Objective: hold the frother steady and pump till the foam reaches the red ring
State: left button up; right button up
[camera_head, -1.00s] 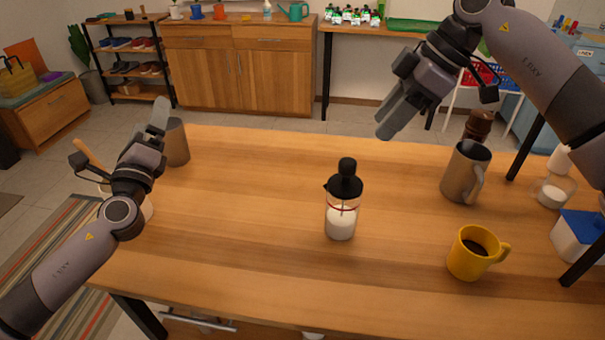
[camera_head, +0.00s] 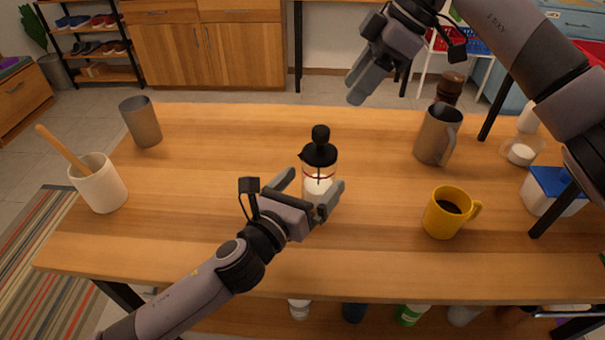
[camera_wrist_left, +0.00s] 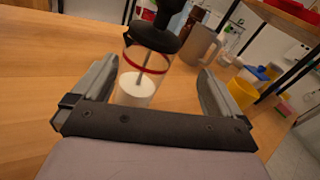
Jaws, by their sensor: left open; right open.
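The frother (camera_head: 319,174) is a clear glass with a black lid and knob, a red ring and white milk inside. It stands upright on the table. In the left wrist view the frother (camera_wrist_left: 146,66) sits between the open fingers, with the milk surface below the red ring and a thin rod running down inside. My left gripper (camera_head: 312,186) is open, with a finger on either side of the glass; I cannot tell whether either touches it. My right gripper (camera_head: 361,82) is open and empty, above the table's far edge, away from the frother.
A yellow mug (camera_head: 444,214) of dark liquid and a grey pitcher (camera_head: 435,136) stand to the right. A grey cup (camera_head: 140,122) and a white crock (camera_head: 101,188) with a wooden handle stand at the left. The wooden table (camera_head: 215,160) is clear between them.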

aim_at(324, 155)
pick_arm(q)
jog(key=shift+w+a+r+m+h, duration=0.15)
jog(key=shift+w+a+m, duration=0.15)
jog(key=shift+m, duration=0.25)
jog(key=shift+w+a+r+m+h, duration=0.15)
jog(key=shift+w+m, duration=0.2)
jog(key=shift+m, duration=0.2)
jog(key=shift+w+r+m, duration=0.15)
jog(key=shift+w+m, duration=0.15)
jog(key=shift+w, duration=0.05)
jog(key=shift+x, duration=3.35)
jog(key=c, duration=1.3)
jog(key=shift+o, duration=0.2)
